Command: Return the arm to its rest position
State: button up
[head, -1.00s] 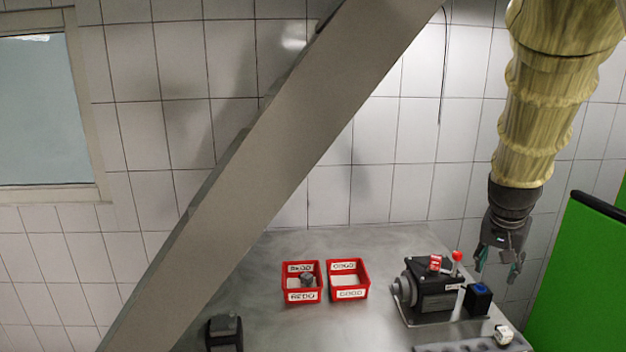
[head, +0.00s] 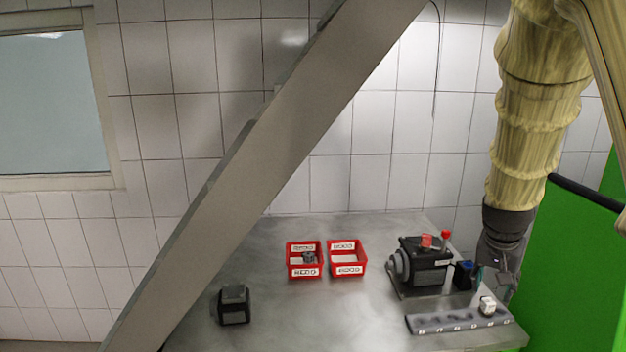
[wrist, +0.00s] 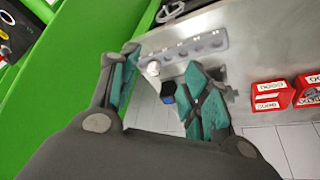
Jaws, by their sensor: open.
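My gripper (head: 492,282) hangs from my yellow-sleeved arm at the right of the head view, near the table's right edge, by the pump and the small blue-topped block. In the wrist view my gripper's teal-padded fingers (wrist: 160,88) are spread apart with nothing between them. The steel table (head: 330,310) lies to the left of my gripper. The black pump (head: 425,265) with red caps stands on it.
Two red bins (head: 304,272) (head: 348,262) stand mid-table; the left one holds a grey part. A dark block (head: 234,304) sits front left. A slotted rail (head: 455,321) with a white piece (head: 487,305) lies front right. A green panel (head: 575,240) stands close at the right.

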jog(key=s+a+f+n+g+b, duration=0.15)
jog(key=s+f, duration=0.25)
jog(key=f, duration=0.7)
jog(key=s+a+f+n, duration=0.1)
jog(key=s+a+f, duration=0.25)
jog(key=f, duration=0.75)
jog(key=s+a+f+n+b, duration=0.15)
jog(key=s+f, duration=0.25)
jog(key=f, duration=0.7)
jog(key=s+a+f+n+g+y+b, duration=0.1)
jog(key=s+a+f, duration=0.4)
jog(key=s+f, duration=0.4)
jog(key=s+a+f+n+y+b, duration=0.1)
jog(key=s+a+f+n+y, duration=0.1)
jog(key=s+a+f, duration=0.3)
jog(key=s+f, duration=0.4)
jog(key=s, duration=0.6)
jog(key=shift+s+a+f+g, duration=0.2)
jog(key=shift+f+g, duration=0.15)
jog(key=shift+f, duration=0.05)
